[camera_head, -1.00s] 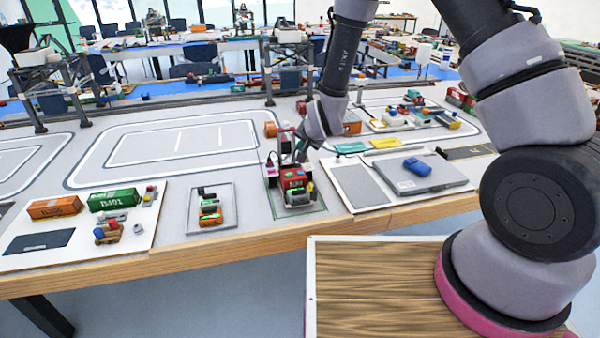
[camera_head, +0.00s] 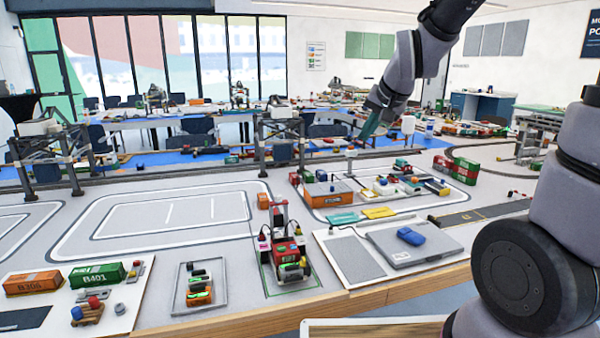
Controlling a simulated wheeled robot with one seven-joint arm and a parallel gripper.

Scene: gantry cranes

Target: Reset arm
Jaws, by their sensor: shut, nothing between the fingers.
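My gripper (camera_head: 368,128) is at the end of my raised arm, at the upper right of the middle. It points down and to the left and hangs above the table, apart from everything on it. Its fingers look narrow and closed, with nothing seen between them. A red machine model (camera_head: 286,243) with small coloured parts stands on a marked square near the table's front edge, to the left of and below my gripper. An orange container (camera_head: 328,194) lies on the table below my gripper.
A grey laptop-like case (camera_head: 415,243) with a blue object (camera_head: 410,236) on it lies at the front right. Orange (camera_head: 33,282) and green (camera_head: 97,275) containers sit at front left. Gantry models (camera_head: 283,135) stand at the back. The white-lined track area (camera_head: 160,222) is clear.

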